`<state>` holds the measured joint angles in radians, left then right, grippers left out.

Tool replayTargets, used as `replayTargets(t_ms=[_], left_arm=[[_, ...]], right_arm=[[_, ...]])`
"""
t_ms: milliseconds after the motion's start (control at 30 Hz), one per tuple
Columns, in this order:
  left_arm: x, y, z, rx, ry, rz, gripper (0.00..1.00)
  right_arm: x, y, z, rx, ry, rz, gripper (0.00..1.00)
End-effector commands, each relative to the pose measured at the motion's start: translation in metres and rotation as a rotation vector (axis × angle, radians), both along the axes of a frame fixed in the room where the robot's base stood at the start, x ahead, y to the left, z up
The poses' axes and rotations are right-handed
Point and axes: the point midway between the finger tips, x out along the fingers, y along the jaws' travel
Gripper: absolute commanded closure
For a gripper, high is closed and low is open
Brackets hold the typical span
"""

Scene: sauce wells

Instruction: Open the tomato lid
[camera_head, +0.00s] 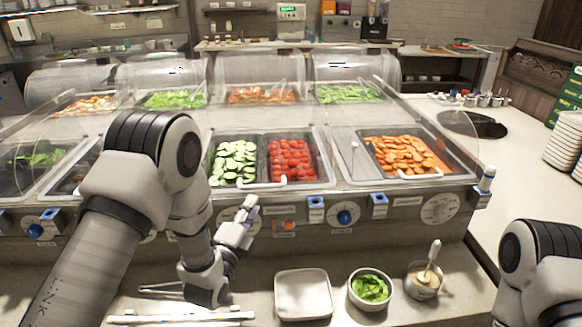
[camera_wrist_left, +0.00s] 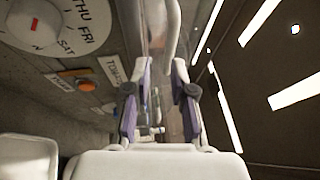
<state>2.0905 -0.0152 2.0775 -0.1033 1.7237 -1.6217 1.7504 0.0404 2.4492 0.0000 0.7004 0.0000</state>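Red tomatoes (camera_head: 291,160) lie in a well beside sliced cucumber (camera_head: 233,162) in the front row of the counter. A clear lid appears to be down over this part; its edges are hard to make out. A white bar handle (camera_head: 262,184) sits at its front edge. My left gripper (camera_head: 246,217) is in front of the panel, just below that handle. In the left wrist view, its two fingers (camera_wrist_left: 163,75) are apart with nothing held. A pale handle bar (camera_wrist_left: 172,30) lies just beyond the fingertips. My right arm shows at the lower right, its gripper out of frame.
The front panel carries a TOMATO label (camera_wrist_left: 114,70), an orange button (camera_head: 289,225) and a blue knob (camera_head: 345,217). On the shelf below stand a square tray (camera_head: 302,295), a bowl of greens (camera_head: 370,289) and a sauce cup with spoon (camera_head: 424,281). Carrots (camera_head: 403,153) fill the right well.

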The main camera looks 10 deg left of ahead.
Motion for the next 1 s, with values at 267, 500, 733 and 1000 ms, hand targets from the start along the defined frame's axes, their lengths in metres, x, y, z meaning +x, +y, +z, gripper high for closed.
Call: replayTargets(t_ms=[267, 500, 733, 1000], left_arm=[[0.037, -0.005, 0.012, 0.011, -0.013, 0.000, 0.76], [0.073, -0.009, 0.015, 0.010, -0.009, 0.001, 0.76], [0.077, -0.009, 0.014, 0.008, -0.007, 0.001, 0.76], [0.076, -0.009, 0.014, 0.008, -0.007, 0.001, 1.00]], right_arm=[[-0.001, 0.000, 0.016, 0.000, 0.003, 0.001, 0.60], [0.000, 0.000, 0.026, 0.000, 0.002, 0.000, 0.60], [0.000, 0.000, 0.026, 0.000, 0.002, 0.000, 0.60], [0.000, 0.000, 0.026, 0.000, 0.002, 0.000, 0.60]])
